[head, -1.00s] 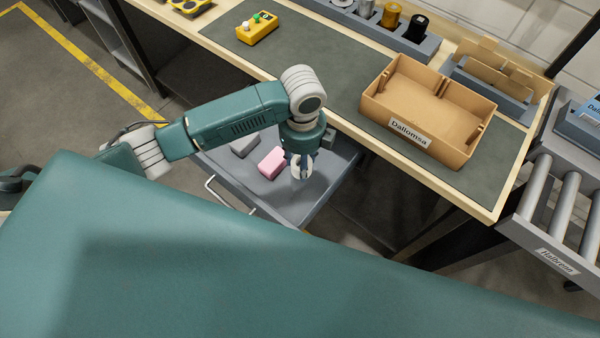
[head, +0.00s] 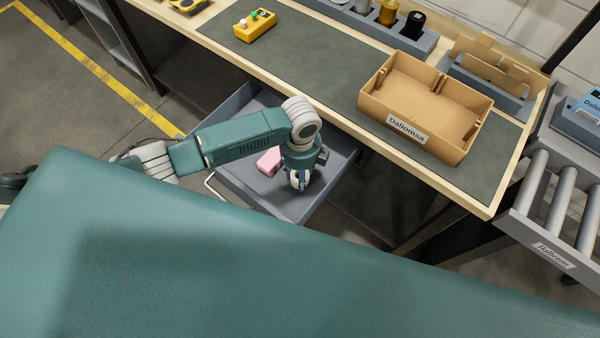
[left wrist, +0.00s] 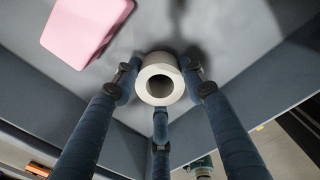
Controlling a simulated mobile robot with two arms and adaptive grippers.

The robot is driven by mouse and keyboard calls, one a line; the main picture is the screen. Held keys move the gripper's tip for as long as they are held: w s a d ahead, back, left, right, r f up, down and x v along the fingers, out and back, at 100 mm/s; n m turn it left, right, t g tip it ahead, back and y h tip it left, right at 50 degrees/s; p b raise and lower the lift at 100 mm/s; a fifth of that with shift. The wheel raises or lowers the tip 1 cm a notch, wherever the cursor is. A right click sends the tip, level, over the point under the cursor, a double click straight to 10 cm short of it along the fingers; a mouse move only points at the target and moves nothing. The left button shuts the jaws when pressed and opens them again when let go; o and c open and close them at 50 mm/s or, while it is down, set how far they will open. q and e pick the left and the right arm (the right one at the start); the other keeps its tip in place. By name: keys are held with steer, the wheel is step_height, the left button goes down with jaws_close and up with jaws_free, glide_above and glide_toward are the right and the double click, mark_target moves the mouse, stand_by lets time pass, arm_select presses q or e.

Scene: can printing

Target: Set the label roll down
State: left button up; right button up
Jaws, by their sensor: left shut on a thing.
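My left gripper (head: 299,182) reaches down into the open grey drawer (head: 330,178) under the workbench, near the drawer's right side. In the left wrist view its dark blue fingers (left wrist: 160,88) are shut around the label roll (left wrist: 158,63), a pale roll seen end-on with a round core hole. The roll is close to the drawer floor; I cannot tell whether it touches. In the head view the gripper mostly hides it. My right gripper is not in view.
A pink block (head: 269,161) lies in the drawer just left of the gripper, also in the left wrist view (left wrist: 85,26). The drawer walls are close by. On the bench stand a tan box (head: 425,105) and a yellow button box (head: 254,25).

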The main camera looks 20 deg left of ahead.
arm_select(q)
steer(key=o, duration=1.2)
step_height(320, 180, up, 12)
steer(key=shift+r+b, duration=0.1)
steer(key=shift+b, duration=0.25)
steer(key=shift+s, duration=0.1)
